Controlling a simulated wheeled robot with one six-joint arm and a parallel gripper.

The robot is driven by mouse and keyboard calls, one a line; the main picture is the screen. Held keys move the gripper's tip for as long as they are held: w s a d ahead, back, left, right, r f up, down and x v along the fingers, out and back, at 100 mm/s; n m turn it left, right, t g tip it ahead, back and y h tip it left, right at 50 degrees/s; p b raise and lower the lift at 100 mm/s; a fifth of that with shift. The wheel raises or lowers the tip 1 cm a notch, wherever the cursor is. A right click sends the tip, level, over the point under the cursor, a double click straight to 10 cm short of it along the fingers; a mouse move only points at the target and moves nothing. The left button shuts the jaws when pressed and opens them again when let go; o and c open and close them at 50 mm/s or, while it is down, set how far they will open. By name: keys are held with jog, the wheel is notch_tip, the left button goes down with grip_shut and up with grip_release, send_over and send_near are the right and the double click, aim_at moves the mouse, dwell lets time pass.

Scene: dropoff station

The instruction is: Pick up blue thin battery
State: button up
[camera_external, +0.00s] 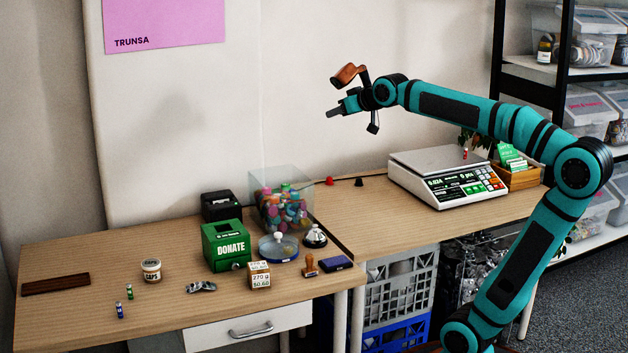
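A small thin blue battery (120,310) stands upright near the front left of the wooden table (75,255). A small green battery (130,292) stands just behind it, to the right. My gripper (335,112) is high in the air above the back of the tables, far to the right of and above the batteries, and points left. Nothing shows between its fingers. It is seen from the side and small, so its opening cannot be made out.
Near the batteries are a caps jar (151,271), a dark wooden bar (56,284) and a silvery object (201,287). A green donate box (226,245), candy container (282,205) and price block (259,275) stand right of them. A scale (447,180) is on the right table.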

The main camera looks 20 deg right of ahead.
jog(key=w+a+f+n+g, duration=0.1)
jog(key=w+a+g, duration=0.15)
jog(key=a, duration=0.75)
jog(key=w+a+f+n+g, duration=0.1)
jog(key=w+a+n+g, duration=0.15)
jog(key=a, duration=0.75)
jog(key=n+g+h, duration=0.3)
jog(key=n+g, duration=0.3)
send_over(118, 302)
jog(key=d, duration=0.2)
notch_tip(118, 302, down, 20)
jog(key=f, duration=0.4)
jog(key=a+f, duration=0.1)
jog(key=f, duration=0.7)
jog(key=shift+w+a+f, duration=0.15)
jog(key=shift+a+f, duration=0.05)
jog(key=shift+a, duration=0.15)
jog(key=shift+a+f, duration=0.15)
jog(key=shift+f, duration=2.5)
grip_shut()
